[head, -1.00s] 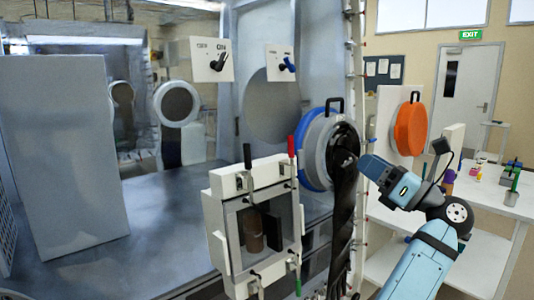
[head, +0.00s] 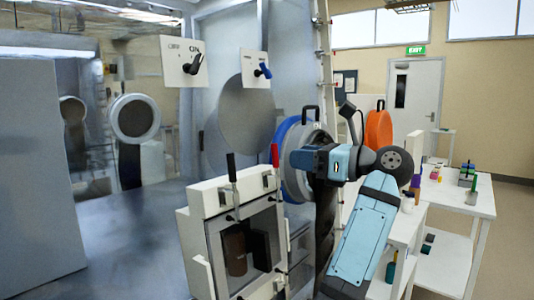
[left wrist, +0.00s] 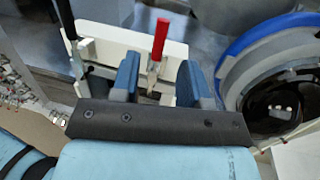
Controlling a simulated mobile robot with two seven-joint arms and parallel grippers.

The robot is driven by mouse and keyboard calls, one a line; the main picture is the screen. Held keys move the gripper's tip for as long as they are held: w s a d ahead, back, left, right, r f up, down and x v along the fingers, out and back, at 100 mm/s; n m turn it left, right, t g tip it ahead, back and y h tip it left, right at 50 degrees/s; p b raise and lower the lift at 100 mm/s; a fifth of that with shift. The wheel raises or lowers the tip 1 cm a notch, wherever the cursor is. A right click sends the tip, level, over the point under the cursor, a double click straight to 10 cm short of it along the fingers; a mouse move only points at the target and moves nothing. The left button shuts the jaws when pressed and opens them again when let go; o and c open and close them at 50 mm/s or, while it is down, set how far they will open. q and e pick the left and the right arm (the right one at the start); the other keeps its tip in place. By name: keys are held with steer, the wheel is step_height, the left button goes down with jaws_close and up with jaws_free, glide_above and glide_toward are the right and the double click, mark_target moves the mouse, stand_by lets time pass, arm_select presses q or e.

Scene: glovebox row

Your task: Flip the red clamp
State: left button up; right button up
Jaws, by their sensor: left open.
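The red clamp (head: 275,155) sits at the top right corner of the white-framed box (head: 203,200) on the glovebox front. Its red handle stands upright. In the left wrist view the red handle (left wrist: 160,40) rises between my left gripper's two blue fingers, with the metal clamp base below it. My left gripper (head: 297,160) is just right of the red handle in the head view. It is open, with a gap on both sides of the clamp (left wrist: 158,68). I cannot tell how far beyond the fingertips the handle lies. My right gripper is not in view.
A blue-ringed glove port (head: 283,130) with a black glove is close behind my left gripper. A white bench (head: 470,200) with small items stands at the right.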

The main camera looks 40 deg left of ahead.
mark_target(275, 160)
arm_select(q)
steer(key=a, duration=0.5)
steer(key=s+a, duration=0.1)
steer(key=a, duration=0.2)
steer(key=shift+a, duration=0.3)
jaws_close()
